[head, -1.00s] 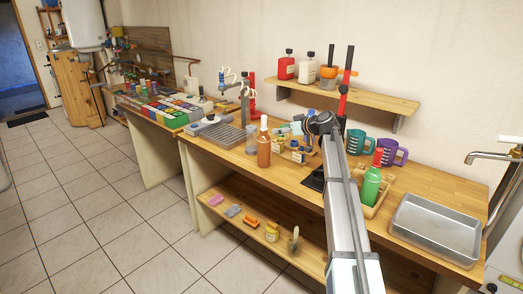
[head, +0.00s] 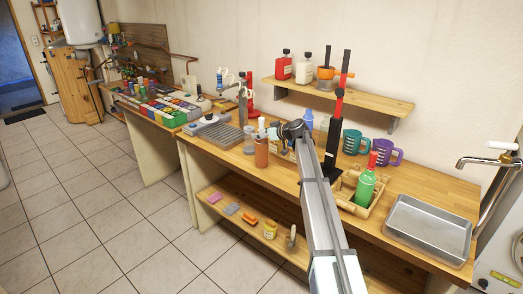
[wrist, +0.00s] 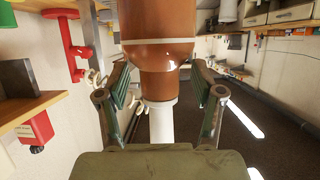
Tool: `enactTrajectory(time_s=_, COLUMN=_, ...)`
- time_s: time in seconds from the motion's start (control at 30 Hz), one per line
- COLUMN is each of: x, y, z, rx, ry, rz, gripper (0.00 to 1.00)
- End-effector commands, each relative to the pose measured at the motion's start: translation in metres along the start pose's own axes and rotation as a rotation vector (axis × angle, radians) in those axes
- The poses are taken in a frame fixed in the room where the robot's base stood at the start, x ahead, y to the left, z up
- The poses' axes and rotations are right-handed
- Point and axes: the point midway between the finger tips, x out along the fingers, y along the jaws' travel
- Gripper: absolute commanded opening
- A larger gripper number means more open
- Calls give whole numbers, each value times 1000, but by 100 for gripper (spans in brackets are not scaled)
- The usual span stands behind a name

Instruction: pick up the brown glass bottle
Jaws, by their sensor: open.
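The brown glass bottle (head: 262,152) stands upright with a white cap (head: 261,124) near the front edge of the wooden workbench, left of my arm. In the wrist view, which is upside down, the brown bottle (wrist: 157,45) fills the top middle, and its white cap (wrist: 161,122) points down the picture. My gripper (wrist: 160,85) is open, with one finger on each side of the bottle's shoulder and neck. A gap shows between each finger and the glass, and nothing is gripped. In the head view my gripper (head: 273,133) is small, beside the bottle's upper part.
A grey tray (head: 237,138) lies left of the bottle. Right of my arm stand a black and red tool (head: 335,130), a green bottle (head: 366,186) in a wooden crate, teal and purple jugs (head: 389,152) and a metal tray (head: 428,229). A wall shelf (head: 340,95) holds bottles above.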

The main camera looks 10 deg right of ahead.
Motion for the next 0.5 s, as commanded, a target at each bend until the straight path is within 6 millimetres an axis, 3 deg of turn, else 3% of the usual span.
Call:
enactTrajectory(time_s=0.2, x=1, y=0, z=1, rx=0, ry=1, rz=1, gripper=67)
enactTrajectory(time_s=0.4, x=1, y=0, z=0, rx=0, ry=1, rz=1, gripper=0)
enactTrajectory(time_s=0.5, x=0, y=0, z=-1, rx=0, ry=3, rz=1, gripper=0)
